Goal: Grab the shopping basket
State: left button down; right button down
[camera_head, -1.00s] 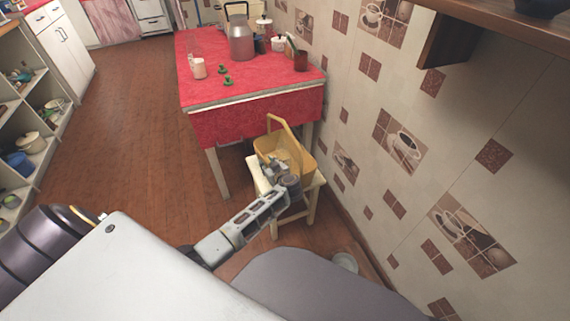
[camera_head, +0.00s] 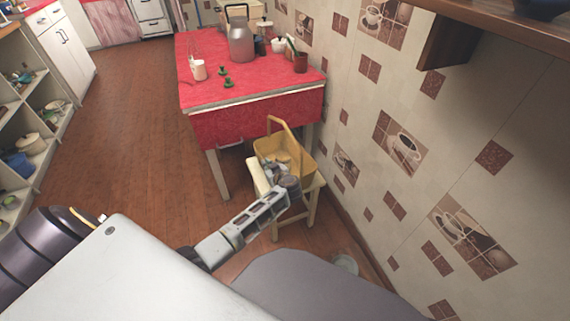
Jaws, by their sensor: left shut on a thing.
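The yellow shopping basket (camera_head: 301,160) stands on a small cream stool (camera_head: 312,207) beside the red-covered table, with its handle upright. My left arm reaches in from the lower left, and its gripper (camera_head: 277,171) is at the near left side of the basket. The gripper is shut on the basket, seemingly at its near rim; the fingertips are small and partly hidden, so the exact contact is unclear. The near wall of the basket is partly covered by the gripper. My right gripper is not in view.
The red-covered table (camera_head: 245,78) behind the basket holds a metal can (camera_head: 240,42), a white cup (camera_head: 199,70) and green objects (camera_head: 228,83). The tiled wall (camera_head: 450,140) is close on the right. Shelves (camera_head: 30,140) stand at left; the floor between is clear.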

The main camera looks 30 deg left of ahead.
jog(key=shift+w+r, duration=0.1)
pick_arm(q)
jog(key=shift+w+r, duration=0.1)
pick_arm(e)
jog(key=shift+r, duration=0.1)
pick_arm(q)
jog(key=shift+r, duration=0.15)
